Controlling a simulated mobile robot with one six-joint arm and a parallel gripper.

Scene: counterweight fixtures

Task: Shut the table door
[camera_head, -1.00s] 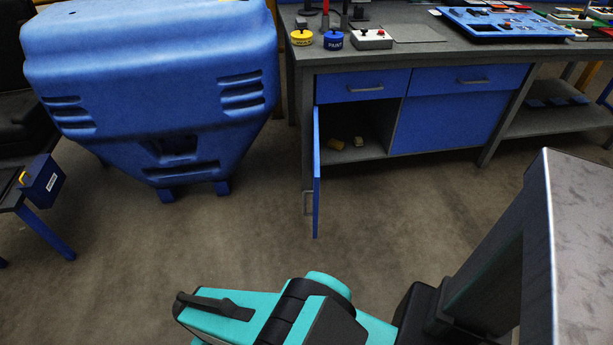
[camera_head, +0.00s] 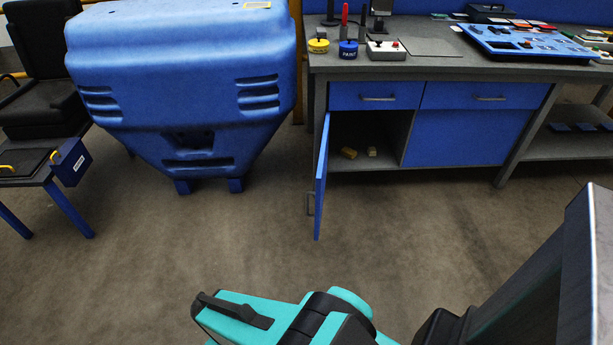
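The table door (camera_head: 321,181) is a blue panel hinged at the left side of the workbench cabinet. It stands wide open, swung out toward me and seen almost edge-on. A grey handle (camera_head: 311,204) shows at its left face. The open compartment (camera_head: 390,135) behind it holds a yellow block (camera_head: 349,152) and a tan block (camera_head: 371,151). My teal and black arm shows at the bottom, well short of the door. My gripper's fingers cannot be made out.
The workbench (camera_head: 450,75) carries a yellow button, a blue button, a switch box and a blue panel. A large blue bin (camera_head: 185,85) stands left of the door. A low side table (camera_head: 27,168) is at the far left. The floor (camera_head: 255,250) before the door is clear.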

